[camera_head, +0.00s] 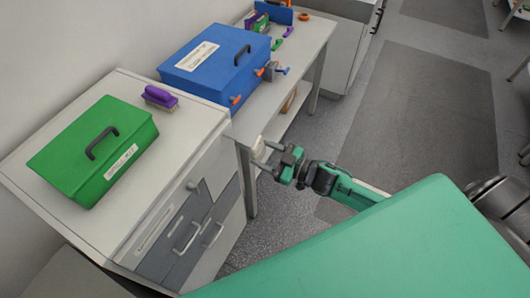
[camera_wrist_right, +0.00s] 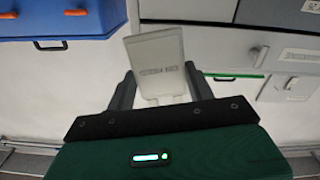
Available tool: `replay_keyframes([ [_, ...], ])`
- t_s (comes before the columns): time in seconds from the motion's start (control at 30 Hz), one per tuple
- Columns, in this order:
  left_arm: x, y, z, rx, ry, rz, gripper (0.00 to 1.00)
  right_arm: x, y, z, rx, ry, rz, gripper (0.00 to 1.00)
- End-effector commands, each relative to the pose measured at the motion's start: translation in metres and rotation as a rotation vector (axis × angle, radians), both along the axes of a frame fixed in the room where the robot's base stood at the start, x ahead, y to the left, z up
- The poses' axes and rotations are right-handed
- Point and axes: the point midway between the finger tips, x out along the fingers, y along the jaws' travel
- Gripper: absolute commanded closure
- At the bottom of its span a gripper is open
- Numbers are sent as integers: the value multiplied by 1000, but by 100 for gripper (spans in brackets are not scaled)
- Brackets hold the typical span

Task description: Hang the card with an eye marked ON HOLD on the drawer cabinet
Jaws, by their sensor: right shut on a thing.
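My right gripper (camera_head: 268,154) is shut on a small white card (camera_head: 258,146), held in the air to the right of the drawer cabinet. In the right wrist view the card (camera_wrist_right: 156,62) stands up between the two fingers (camera_wrist_right: 160,92); it bears a line of dark print too small to read. Its eye cannot be made out. The drawer cabinet (camera_head: 213,165) stands at the left, with grey drawer fronts, bar handles and a round knob (camera_head: 192,185) on its front. The card is apart from the cabinet. My left gripper is not in view.
A green box (camera_head: 75,150) and a purple-handled brush (camera_head: 160,97) sit on the cabinet top. A blue box (camera_head: 205,65) with orange latches stands on the adjoining table (camera_head: 258,118). Open floor (camera_head: 420,110) lies to the right of the table.

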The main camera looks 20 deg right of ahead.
Motion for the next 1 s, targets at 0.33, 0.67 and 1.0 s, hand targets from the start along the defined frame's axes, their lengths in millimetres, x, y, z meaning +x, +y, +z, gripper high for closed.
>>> replay_keyframes([
  [0.33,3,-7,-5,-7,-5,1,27,12,7,-2,0,-4,4,68],
  [0.67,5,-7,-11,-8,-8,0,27,27,19,-4,0,-3,4,68],
  [1.0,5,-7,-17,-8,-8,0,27,43,32,-6,1,-2,4,68],
])
